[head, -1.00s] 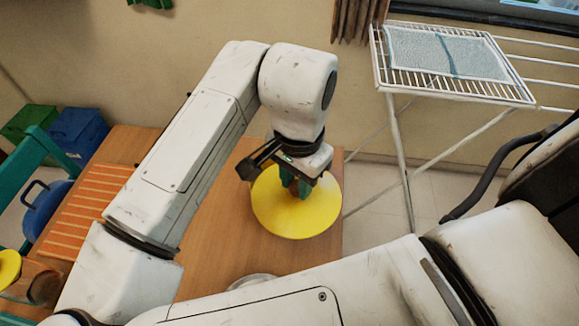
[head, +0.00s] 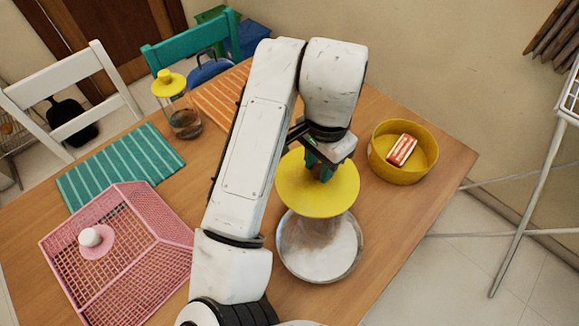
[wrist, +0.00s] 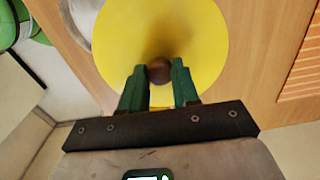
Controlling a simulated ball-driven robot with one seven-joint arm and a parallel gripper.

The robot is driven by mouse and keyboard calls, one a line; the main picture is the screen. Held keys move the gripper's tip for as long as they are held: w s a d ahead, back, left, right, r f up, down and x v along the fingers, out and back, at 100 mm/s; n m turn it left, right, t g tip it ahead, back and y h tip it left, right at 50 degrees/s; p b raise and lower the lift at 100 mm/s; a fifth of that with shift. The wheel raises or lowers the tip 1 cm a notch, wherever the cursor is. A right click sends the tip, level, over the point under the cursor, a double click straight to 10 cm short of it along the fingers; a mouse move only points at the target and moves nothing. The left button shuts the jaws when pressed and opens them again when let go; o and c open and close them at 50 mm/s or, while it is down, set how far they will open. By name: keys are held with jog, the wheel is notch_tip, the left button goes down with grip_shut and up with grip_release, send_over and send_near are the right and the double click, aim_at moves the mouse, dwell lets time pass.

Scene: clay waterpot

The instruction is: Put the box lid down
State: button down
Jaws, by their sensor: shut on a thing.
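The box lid is a flat yellow disc (head: 297,198) with a brown knob, which shows in the wrist view (wrist: 159,71). My gripper (head: 322,172) has its green fingers closed on the knob from both sides and holds the lid. In the head view the lid overlaps the far part of a round pale dish. The round yellow box (head: 404,174) stands open to the right of the lid near the table's edge, with a red and white block (head: 401,150) inside. The gap under the lid cannot be judged.
The pale dish (head: 355,262) with a glassy shape above it is on the wooden table (head: 450,172). A pink mesh cover (head: 125,255), a teal striped mat (head: 120,165) and a yellow-topped glass jar (head: 183,118) lie left. A drying rack (head: 530,200) stands right of the table.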

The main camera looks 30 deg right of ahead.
aim_at(294, 153)
jog(key=w+f, duration=0.2)
jog(key=w, duration=0.1)
jog(key=w+f+b, duration=0.1)
jog(key=w+f, duration=0.1)
jog(key=w, duration=0.1)
jog(key=w+f, duration=0.3)
jog(key=shift+a+b, duration=0.35)
jog(key=shift+b, duration=0.05)
jog(key=shift+w+f, duration=0.6)
jog(key=shift+f, duration=1.65)
jog(key=c, duration=0.8)
grip_release()
jog(key=shift+f, duration=0.1)
notch_tip(294, 153, up, 12)
jog(key=shift+r+p, duration=0.15)
jog(key=shift+p, duration=0.25)
jog(key=shift+w, duration=0.1)
